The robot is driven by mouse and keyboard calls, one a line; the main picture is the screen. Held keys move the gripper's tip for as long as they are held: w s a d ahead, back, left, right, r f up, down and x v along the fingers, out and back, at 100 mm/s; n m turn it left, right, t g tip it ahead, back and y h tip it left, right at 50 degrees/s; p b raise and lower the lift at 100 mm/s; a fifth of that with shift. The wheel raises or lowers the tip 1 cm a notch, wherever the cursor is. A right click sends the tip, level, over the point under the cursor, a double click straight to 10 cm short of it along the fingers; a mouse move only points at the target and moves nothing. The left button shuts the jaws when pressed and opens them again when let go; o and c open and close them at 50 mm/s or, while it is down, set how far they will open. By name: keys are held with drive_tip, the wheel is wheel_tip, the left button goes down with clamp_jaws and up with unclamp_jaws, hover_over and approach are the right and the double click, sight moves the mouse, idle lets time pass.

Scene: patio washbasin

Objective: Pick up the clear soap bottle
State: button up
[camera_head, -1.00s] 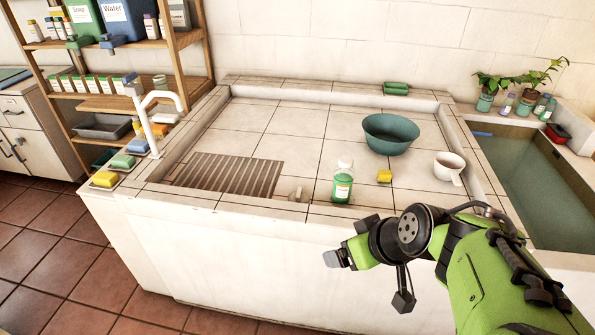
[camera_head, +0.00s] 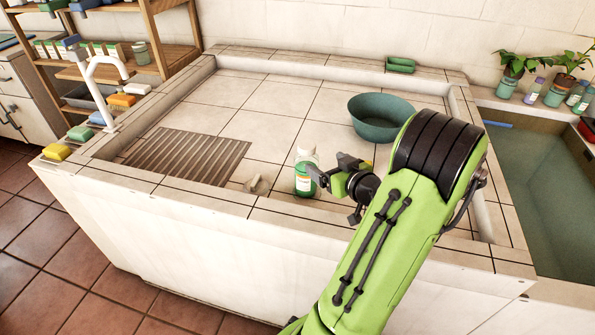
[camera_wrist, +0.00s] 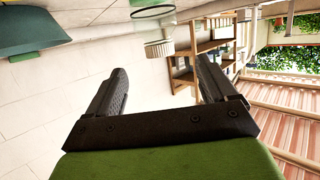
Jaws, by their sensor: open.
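The clear soap bottle (camera_head: 305,172) stands upright near the front edge of the washbasin, with green liquid, a label and a whitish cap. My gripper (camera_head: 327,170) is just to the right of it, fingers pointing left towards it. In the wrist view, the bottle (camera_wrist: 152,14) shows at the top centre with its ribbed cap (camera_wrist: 159,48), beyond the fingertips. My gripper (camera_wrist: 161,70) is open with nothing between its fingers there. Whether a finger touches the bottle cannot be told from the head view.
A teal bowl (camera_head: 378,118) stands behind my gripper. A white tap (camera_head: 104,72) is at the left. A water trough (camera_head: 540,170) lies at the right. The middle tiles are clear.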

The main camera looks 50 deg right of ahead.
drive_tip(key=x, duration=1.3)
drive_tip(key=shift+w+d+f+p, duration=0.15)
drive_tip(key=shift+d+p, duration=0.1)
drive_tip(key=shift+p, duration=0.15)
drive_tip(key=shift+a, duration=0.1)
clamp_jaws()
